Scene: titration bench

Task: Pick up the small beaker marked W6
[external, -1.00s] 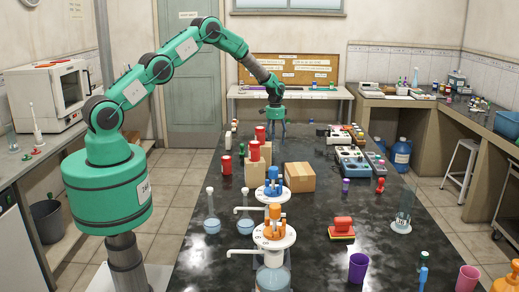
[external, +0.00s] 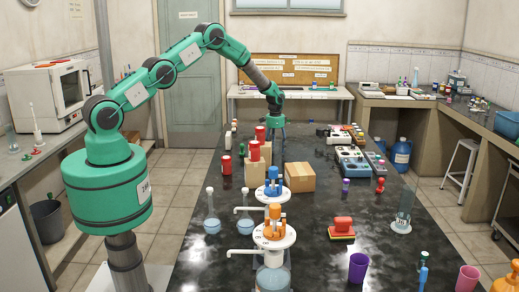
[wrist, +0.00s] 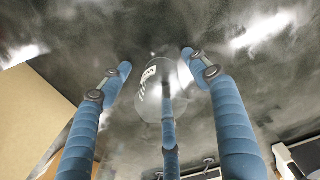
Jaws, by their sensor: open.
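A small clear glass beaker (wrist: 152,98) stands on the dark bench top, in the middle of the wrist view. It has a white label with dark marks at its upper left, too small and slanted to read for certain. My gripper (wrist: 158,66) is open, its blue fingers spread around the beaker: one at the left, one at the right, one in front that covers part of the glass. I cannot tell whether any finger touches it. In the external view my gripper (external: 278,132) points down over the far half of the bench; the beaker cannot be made out there.
A cardboard box (external: 300,177) stands nearer the camera than my gripper. Red-capped bottles (external: 260,134) and wooden blocks are close at its left. Instruments (external: 351,160) stand at its right. A tan surface (wrist: 32,112) fills the left side of the wrist view.

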